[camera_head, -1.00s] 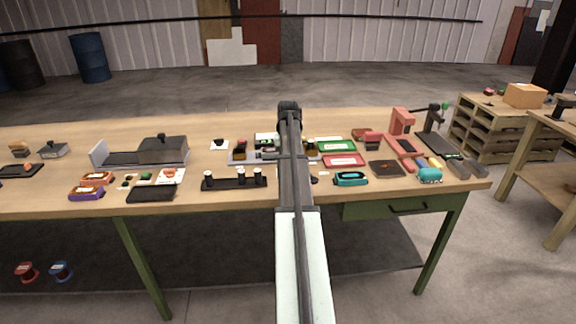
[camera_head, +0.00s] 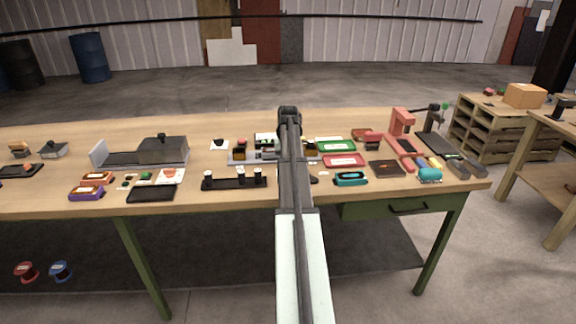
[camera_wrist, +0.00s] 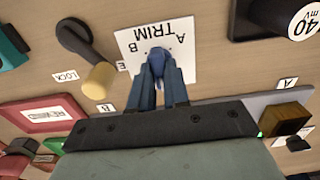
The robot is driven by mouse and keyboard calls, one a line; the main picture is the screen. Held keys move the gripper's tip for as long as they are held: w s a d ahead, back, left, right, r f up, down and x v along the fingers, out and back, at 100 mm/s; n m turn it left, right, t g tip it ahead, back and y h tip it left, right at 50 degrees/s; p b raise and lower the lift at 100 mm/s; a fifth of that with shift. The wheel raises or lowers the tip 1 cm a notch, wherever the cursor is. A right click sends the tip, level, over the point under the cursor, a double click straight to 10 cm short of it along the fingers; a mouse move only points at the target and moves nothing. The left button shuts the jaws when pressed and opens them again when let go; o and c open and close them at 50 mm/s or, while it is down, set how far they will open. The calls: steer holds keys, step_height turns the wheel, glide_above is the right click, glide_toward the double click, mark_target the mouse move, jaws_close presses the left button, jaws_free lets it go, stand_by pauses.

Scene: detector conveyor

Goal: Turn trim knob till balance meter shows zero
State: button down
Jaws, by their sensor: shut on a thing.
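In the wrist view, my gripper (camera_wrist: 160,82) is shut on a small dark blue trim knob (camera_wrist: 157,60). The knob stands on a white card (camera_wrist: 182,43) printed TRIM, with letters A and B. Part of a round white dial marked 40 mV (camera_wrist: 303,20) shows at the top right corner. Its needle is out of view, so I cannot read the balance. In the head view my arm hides the knob and my fingertips.
In the wrist view, a black lever with a tan end (camera_wrist: 98,79) lies left of the card by a LOCK label (camera_wrist: 65,76). A red REWIND plate (camera_wrist: 45,114) lies lower left. A brass-coloured block (camera_wrist: 286,119) is at right. The head view shows a crowded bench (camera_head: 225,117).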

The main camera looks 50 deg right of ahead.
stand_by(0.4)
steer(key=n, duration=0.5)
steer(key=shift+n, duration=2.4)
steer(key=c, duration=1.1)
jaws_free()
step_height(320, 180, up, 14)
